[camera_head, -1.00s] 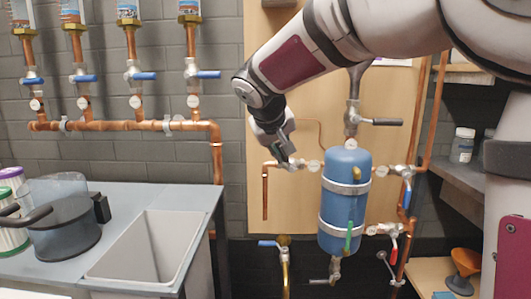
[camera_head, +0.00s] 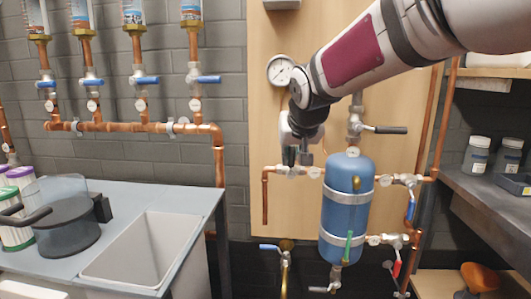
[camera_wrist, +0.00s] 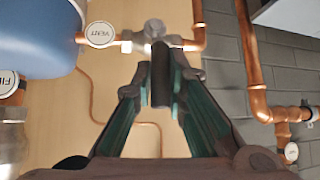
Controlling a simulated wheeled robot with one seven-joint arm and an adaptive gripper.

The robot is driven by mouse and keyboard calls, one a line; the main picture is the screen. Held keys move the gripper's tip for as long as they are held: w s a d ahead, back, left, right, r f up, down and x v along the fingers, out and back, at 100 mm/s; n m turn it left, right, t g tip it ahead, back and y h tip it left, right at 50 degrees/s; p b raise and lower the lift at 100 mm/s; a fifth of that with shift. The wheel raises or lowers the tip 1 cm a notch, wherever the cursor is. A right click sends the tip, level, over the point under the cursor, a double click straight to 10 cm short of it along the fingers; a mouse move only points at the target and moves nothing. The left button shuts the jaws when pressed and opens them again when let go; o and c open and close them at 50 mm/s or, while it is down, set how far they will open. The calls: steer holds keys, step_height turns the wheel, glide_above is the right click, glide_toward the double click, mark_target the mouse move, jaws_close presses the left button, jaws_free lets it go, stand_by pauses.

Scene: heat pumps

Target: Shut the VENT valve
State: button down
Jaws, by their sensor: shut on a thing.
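The VENT valve (camera_head: 291,171) sits on the short copper pipe left of the blue tank (camera_head: 347,205). In the wrist view its metal body (camera_wrist: 157,34) is at the top centre, beside a round white VENT tag (camera_wrist: 100,34). Its dark handle (camera_wrist: 161,78) points down the picture, away from the pipe line, between my fingers. My gripper (camera_wrist: 160,88) is shut on this handle. In the head view my gripper (camera_head: 297,156) hangs just above the valve and hides the handle.
A pressure gauge (camera_head: 281,71) is on the wooden panel beside my arm. A dark-handled valve (camera_head: 384,129) is above the tank, and a blue-handled one (camera_head: 410,204) is to its right. The sink (camera_head: 142,250) is at lower left.

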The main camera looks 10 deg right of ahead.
steer(key=shift+d, duration=0.15)
steer(key=c, duration=1.6)
jaws_free()
steer(key=v, duration=1.2)
